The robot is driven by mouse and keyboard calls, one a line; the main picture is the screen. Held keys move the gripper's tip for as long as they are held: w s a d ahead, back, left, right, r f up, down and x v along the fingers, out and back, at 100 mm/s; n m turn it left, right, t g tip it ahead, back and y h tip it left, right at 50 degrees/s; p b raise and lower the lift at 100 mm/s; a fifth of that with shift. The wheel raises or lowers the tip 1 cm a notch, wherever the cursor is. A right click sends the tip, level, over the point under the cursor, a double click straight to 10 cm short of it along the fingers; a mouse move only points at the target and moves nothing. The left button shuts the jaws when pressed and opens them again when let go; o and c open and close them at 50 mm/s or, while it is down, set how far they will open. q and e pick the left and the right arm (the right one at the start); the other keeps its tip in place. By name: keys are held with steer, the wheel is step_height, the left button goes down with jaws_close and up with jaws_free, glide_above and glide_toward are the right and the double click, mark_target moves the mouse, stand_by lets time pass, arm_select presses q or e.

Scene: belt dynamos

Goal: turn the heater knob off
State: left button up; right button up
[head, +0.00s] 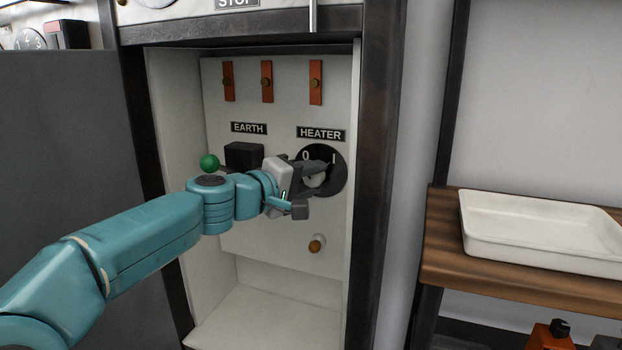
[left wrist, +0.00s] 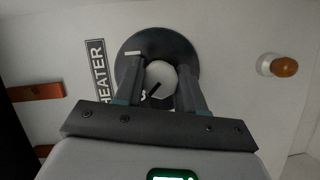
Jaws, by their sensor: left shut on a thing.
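The heater knob is a pale round knob on a black dial (head: 336,182) under the HEATER label (head: 320,133). The dial carries a 0 at upper left and an I at upper right. My left gripper (head: 312,185) reaches in from the left and is shut on the knob. In the left wrist view the fingers straddle the pale knob (left wrist: 160,76), one on each side. A black line on the knob points to lower left there, away from the I mark and toward a partly hidden white mark, seemingly the 0. My right gripper is not in view.
The knob sits inside a recessed white cabinet with dark frame posts (head: 380,150). A black EARTH block (head: 243,155) and a green ball (head: 209,162) are close to my left wrist. A small brown-tipped peg (head: 316,244) is below. A white tray (head: 540,228) stands on a shelf at right.

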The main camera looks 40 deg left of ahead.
arm_select(q)
steer(key=shift+a+r, duration=0.25)
steer(key=shift+r, duration=0.05)
steer(key=o, duration=1.1)
steer(key=shift+f, duration=0.1)
steer(key=shift+c, duration=0.2)
steer(key=shift+d, duration=0.1)
steer(key=shift+s+f, duration=0.1)
steer(key=s+a+r, duration=0.1)
steer(key=s+a, duration=0.1)
steer(key=s, duration=1.4)
steer(key=shift+a+r, duration=0.15)
steer(key=shift+r, duration=0.15)
